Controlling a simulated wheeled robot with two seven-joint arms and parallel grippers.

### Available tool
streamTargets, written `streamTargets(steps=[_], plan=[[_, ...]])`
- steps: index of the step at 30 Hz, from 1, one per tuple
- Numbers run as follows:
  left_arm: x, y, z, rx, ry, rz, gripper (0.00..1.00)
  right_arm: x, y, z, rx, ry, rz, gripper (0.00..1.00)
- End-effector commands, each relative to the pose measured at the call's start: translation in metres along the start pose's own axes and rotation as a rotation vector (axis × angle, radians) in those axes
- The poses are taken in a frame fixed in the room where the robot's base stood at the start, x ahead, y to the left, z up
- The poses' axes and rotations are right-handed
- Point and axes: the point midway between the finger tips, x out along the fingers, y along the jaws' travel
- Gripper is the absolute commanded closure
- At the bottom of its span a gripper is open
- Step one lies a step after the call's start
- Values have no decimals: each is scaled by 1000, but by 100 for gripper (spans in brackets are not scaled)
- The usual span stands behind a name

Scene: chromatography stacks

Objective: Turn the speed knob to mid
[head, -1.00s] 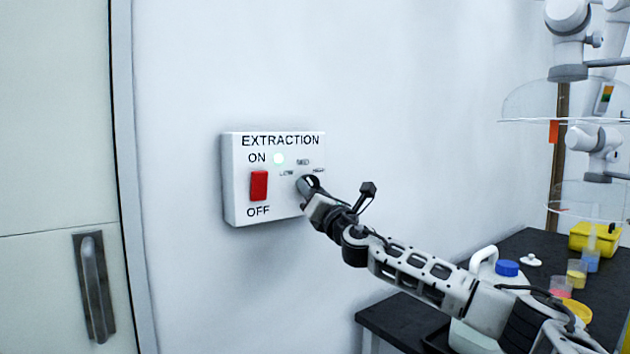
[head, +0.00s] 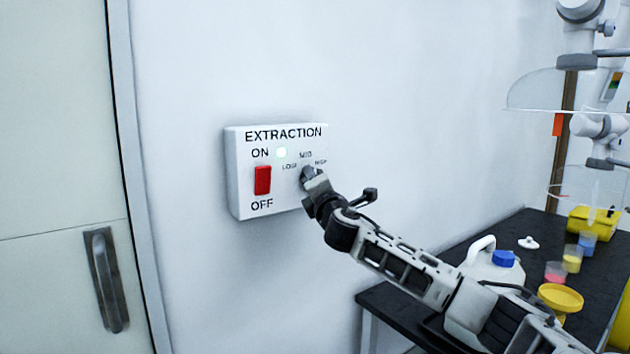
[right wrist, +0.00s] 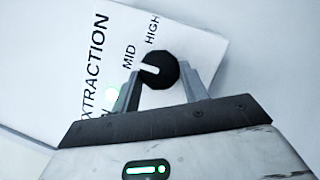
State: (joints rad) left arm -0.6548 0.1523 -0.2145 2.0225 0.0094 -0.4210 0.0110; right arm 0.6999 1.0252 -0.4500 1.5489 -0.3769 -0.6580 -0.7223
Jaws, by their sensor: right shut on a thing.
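The white EXTRACTION control box (head: 240,195) hangs on the wall, with LOW, MID and HIGH labels at its right. In the right wrist view, the round black speed knob (right wrist: 172,72) has a white pointer mark aimed toward the MID label. My right gripper (right wrist: 160,76) is shut on the knob, one finger on each side. In the head view my right gripper (head: 310,180) comes in from the lower right and largely hides the knob. My left gripper is not in view.
The box has a red rocker switch (head: 262,180) and a lit indicator (head: 281,153). A door handle (head: 106,280) is at the left. A dark bench (head: 400,305) at the right holds a white jug (head: 484,270) and several coloured cups. The wall around the box is clear.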

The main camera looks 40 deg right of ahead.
Motion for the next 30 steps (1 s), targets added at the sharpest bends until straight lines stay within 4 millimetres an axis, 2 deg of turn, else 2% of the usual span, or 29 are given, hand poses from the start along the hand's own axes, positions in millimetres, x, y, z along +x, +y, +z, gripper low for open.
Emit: streamTargets(steps=[13, 14, 15, 16, 25, 30], plan=[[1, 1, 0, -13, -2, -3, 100, 0, 0, 1, 8, -3, -4, 79], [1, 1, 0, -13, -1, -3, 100, 0, 0, 1, 8, -3, -4, 48], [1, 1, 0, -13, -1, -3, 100, 0, 0, 1, 7, -3, -4, 37], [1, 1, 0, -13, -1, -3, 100, 0, 0, 1, 7, -3, -4, 35], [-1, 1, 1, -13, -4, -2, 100, -1, 0, 0, 7, -1, -3, 35], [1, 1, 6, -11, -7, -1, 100, -18, -2, -1, 4, 1, -3, 35]])
